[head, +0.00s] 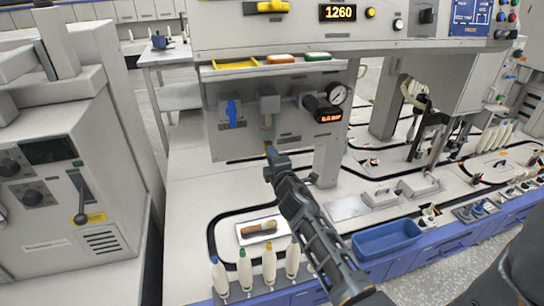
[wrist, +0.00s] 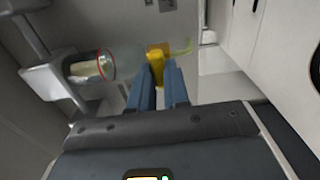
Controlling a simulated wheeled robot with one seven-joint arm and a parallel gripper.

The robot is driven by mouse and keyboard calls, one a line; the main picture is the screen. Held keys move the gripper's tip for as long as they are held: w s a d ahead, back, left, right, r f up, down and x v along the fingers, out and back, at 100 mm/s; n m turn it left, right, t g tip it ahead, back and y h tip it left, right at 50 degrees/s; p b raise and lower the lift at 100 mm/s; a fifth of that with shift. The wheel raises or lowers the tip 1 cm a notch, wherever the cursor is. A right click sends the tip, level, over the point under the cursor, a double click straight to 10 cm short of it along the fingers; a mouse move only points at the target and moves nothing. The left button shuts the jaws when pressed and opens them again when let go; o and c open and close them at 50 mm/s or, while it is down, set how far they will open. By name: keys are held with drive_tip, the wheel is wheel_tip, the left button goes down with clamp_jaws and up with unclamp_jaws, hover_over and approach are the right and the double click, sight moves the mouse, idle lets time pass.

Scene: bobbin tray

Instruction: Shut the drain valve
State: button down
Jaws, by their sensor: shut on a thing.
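A small yellow handle (wrist: 156,58), which looks like the drain valve's lever, sits between my fingertips in the wrist view. A thin yellow-green part runs from it to the right, against the grey wall. In the head view only a trace of yellow (head: 268,145) shows below the grey panel, beyond my gripper. The fingers hide part of the handle, and the valve body is not clear.
A blue lever (head: 231,112) and a round gauge (head: 337,94) are on the panel. A clear cup with a red ring (wrist: 92,66) is left of my fingers.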

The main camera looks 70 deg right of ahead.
drive_tip(key=shift+f, duration=0.1)
drive_tip(key=c, duration=1.1)
unclamp_jaws()
drive_tip(key=b+v, duration=0.2)
drive_tip(key=v, duration=0.5)
drive_tip(key=shift+s+a, duration=0.25)
drive_tip(key=shift+a, duration=0.05)
